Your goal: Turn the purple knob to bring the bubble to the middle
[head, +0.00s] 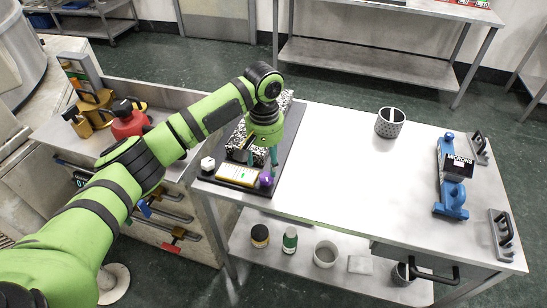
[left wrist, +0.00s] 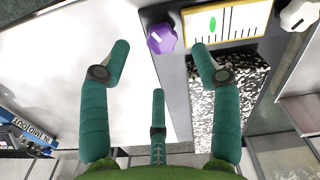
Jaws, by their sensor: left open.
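The purple knob (head: 266,179) sits at the front right corner of a dark base plate (head: 288,150). It also shows in the left wrist view (left wrist: 161,39), ahead of and between my fingertips. Beside it is a yellow-framed level (head: 238,175) with a white scale. In the left wrist view its green bubble (left wrist: 212,24) lies off-centre, toward the purple knob. A white knob (head: 207,163) sits at the level's other end. My left gripper (head: 263,161) is open and empty above the plate, just behind the purple knob, apparently not touching it. My right gripper is out of view.
A black-and-white speckled block (left wrist: 235,85) stands on the plate behind the level. A perforated cup (head: 390,123) and a blue instrument (head: 452,190) stand farther right on the table (head: 345,185). The tabletop between plate and instrument is mostly clear.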

